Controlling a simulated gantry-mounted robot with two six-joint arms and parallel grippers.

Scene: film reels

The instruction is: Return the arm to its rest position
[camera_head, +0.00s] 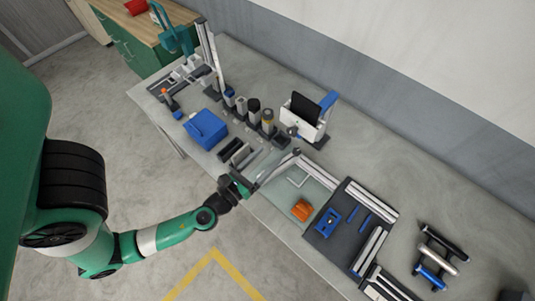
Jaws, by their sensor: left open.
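My left gripper (240,188) is at the end of the green and white left arm, which comes in from the left. It is open, and I see nothing held in it. It is at the front edge of the grey table (400,185), beside a dark slotted holder (232,151) and left of a pale green mat (312,194). The fingers are small in the view and partly hidden by the wrist. My right gripper is not in view.
A blue box (206,129) and a row of dark cylinders (253,108) stand behind the gripper. An orange block (302,210) and a blue part (328,222) lie to the right. Rollers (437,257) lie far right. Open floor (130,170) is in front of the table.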

